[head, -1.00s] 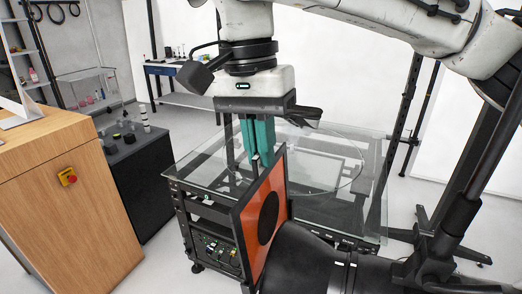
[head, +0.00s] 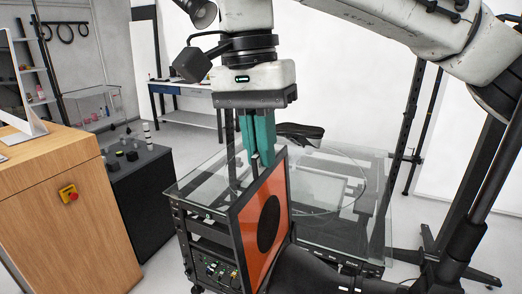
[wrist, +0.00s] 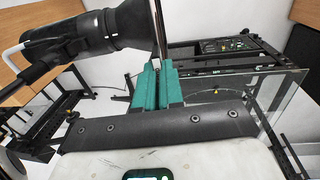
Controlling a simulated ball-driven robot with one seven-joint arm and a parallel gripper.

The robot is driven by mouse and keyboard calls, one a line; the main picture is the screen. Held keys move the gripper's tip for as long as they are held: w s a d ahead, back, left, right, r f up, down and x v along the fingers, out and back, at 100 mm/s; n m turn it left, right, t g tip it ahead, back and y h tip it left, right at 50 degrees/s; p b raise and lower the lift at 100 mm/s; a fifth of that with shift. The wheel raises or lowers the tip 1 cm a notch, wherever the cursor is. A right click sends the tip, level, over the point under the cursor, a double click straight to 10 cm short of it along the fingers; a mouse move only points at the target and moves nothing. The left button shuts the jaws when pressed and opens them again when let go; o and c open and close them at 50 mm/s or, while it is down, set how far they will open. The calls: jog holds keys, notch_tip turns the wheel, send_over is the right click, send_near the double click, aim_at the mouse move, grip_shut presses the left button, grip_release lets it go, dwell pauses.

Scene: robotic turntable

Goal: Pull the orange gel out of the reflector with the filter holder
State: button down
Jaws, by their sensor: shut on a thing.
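The orange gel (head: 281,191) sits upright in a thin dark square filter holder (head: 237,245), with a black disc at its centre. My gripper (head: 259,160) has teal fingers pointing down, shut on the holder's upper edge. In the wrist view, my gripper (wrist: 157,72) pinches the holder, seen edge-on as a thin strip (wrist: 159,28). The black reflector (head: 312,268) lies just right of the gel, partly hidden behind it. It also shows in the wrist view (wrist: 110,28), its mouth close beside the holder. I cannot tell whether they still touch.
The glass-topped turntable (head: 205,178) stands behind the gel, with a black equipment rack beneath. A wooden cabinet (head: 50,235) with a red button is at left, a dark low cabinet (head: 145,190) beside it. A black stand (head: 480,215) is at right.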

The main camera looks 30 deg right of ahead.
jog(key=shift+d+r, duration=0.1)
jog(key=shift+r, duration=1.55)
jog(key=shift+w+r, duration=0.1)
jog(key=shift+r, duration=0.6)
jog(key=shift+r, duration=0.1)
